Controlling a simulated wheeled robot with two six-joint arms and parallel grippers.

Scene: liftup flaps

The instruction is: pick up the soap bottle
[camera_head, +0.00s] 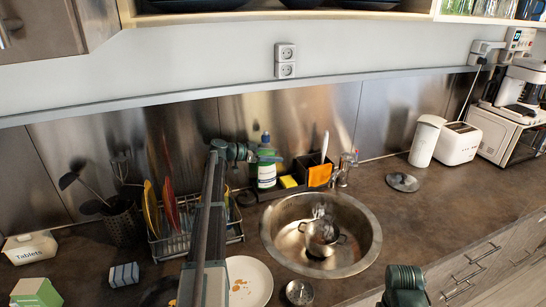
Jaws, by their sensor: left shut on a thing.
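The soap bottle (266,174) is a green and white bottle with a blue top. It stands upright, or nearly so, at the back of the counter, left of the sink. My left gripper (268,155) reaches in from the left and is shut on the bottle's upper part. The fingers are small and partly blend with the bottle. I cannot tell whether the bottle's base touches the dark caddy. Part of my right arm shows at the bottom edge, but its fingers do not show.
The round sink (374,240) holds a metal pot (321,240). A yellow sponge (288,182) and an orange cloth (319,176) are right of the bottle. A dish rack (168,248) with plates stands left. A white plate (258,281) lies in front. Counter right of the sink is mostly clear.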

